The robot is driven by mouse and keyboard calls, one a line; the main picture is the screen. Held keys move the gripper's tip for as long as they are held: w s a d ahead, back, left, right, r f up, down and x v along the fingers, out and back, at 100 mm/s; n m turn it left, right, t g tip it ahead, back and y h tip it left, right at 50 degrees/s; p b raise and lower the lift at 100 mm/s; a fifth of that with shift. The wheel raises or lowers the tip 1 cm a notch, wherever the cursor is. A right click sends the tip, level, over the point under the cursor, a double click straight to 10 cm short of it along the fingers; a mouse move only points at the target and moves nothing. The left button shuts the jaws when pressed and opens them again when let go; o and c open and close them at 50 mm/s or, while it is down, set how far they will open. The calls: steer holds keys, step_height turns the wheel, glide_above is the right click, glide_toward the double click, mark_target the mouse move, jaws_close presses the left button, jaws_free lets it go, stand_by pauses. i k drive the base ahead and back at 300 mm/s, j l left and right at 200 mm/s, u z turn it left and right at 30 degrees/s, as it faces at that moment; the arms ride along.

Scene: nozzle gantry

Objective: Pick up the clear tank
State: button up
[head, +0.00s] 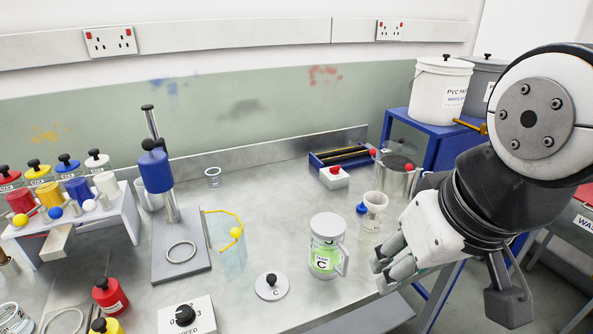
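A transparent open vessel (229,258) with a yellow rim or handle stands further left, beside the blue-topped stand. My gripper (384,272) is to the right of the "C" container, apart from it, near the bench's right edge. Nothing shows between its fingers; their gap is not clear from this angle.
A small funnel-like cup (373,211) and a metal pot (397,177) stand behind my gripper. A blue-topped stand (154,171) and a rack of coloured containers (118,212) are at left.

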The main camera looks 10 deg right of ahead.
mark_target(327, 229)
steer(key=k+j+u, duration=0.65)
steer(key=u, duration=0.15)
